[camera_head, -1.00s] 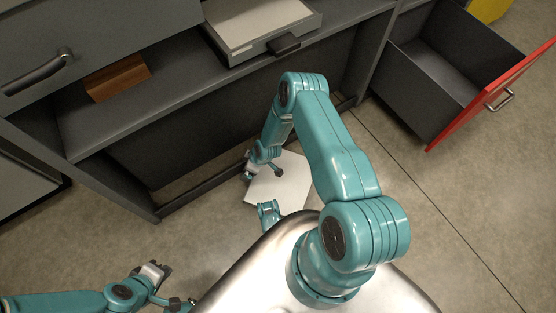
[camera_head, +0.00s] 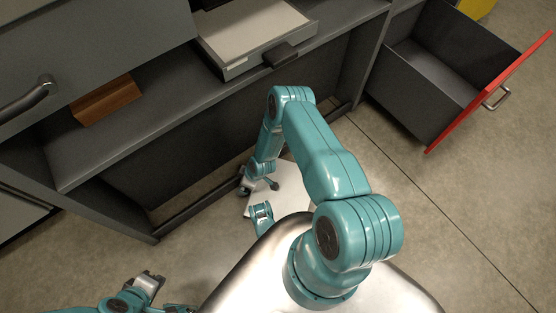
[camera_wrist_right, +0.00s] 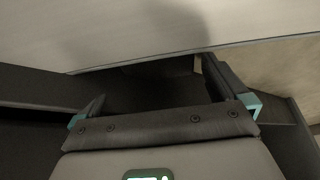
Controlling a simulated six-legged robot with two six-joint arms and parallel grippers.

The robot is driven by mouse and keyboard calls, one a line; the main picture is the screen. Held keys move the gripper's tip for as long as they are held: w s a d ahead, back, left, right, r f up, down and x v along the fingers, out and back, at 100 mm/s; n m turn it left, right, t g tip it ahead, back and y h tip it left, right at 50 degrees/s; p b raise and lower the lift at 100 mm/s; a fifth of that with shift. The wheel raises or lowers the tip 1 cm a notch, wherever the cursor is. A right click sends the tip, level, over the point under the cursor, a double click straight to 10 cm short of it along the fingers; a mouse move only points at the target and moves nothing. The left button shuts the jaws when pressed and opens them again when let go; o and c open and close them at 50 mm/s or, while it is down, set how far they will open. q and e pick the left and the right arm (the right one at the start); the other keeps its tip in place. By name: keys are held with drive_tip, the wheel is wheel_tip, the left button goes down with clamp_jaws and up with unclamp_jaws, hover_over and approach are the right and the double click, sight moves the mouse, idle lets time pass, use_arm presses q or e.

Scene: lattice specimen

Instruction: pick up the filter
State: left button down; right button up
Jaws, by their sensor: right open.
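A flat white panel (camera_head: 290,178), which I take to be the filter, lies on the floor in the head view, partly hidden behind my right arm. My right gripper (camera_head: 259,186) is at its left part in that view, pointing down. In the right wrist view the two fingers (camera_wrist_right: 165,100) stand wide apart with nothing between them. A pale flat surface (camera_wrist_right: 130,30) with a straight edge fills the top of that view, just beyond the fingers; contact cannot be told. My left gripper (camera_head: 150,281) is small at the lower left of the head view, its jaws unclear.
A dark grey shelf unit (camera_head: 100,150) stands at the left, holding a brown block (camera_head: 106,100) and a grey tray-like box (camera_head: 255,40). An open drawer (camera_head: 425,85) with a red front (camera_head: 490,95) juts out at the upper right. The floor at right is clear.

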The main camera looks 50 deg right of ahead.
drive_tip(key=shift+f, duration=0.3)
drive_tip(key=shift+w+r, duration=0.1)
drive_tip(key=shift+w, duration=0.05)
use_arm(q)
drive_tip(key=shift+w+f, duration=0.1)
drive_tip(key=shift+w, duration=0.45)
use_arm(e)
drive_tip(key=c, duration=1.2)
use_arm(q)
drive_tip(key=shift+s, duration=0.1)
use_arm(e)
drive_tip(key=shift+c, duration=0.2)
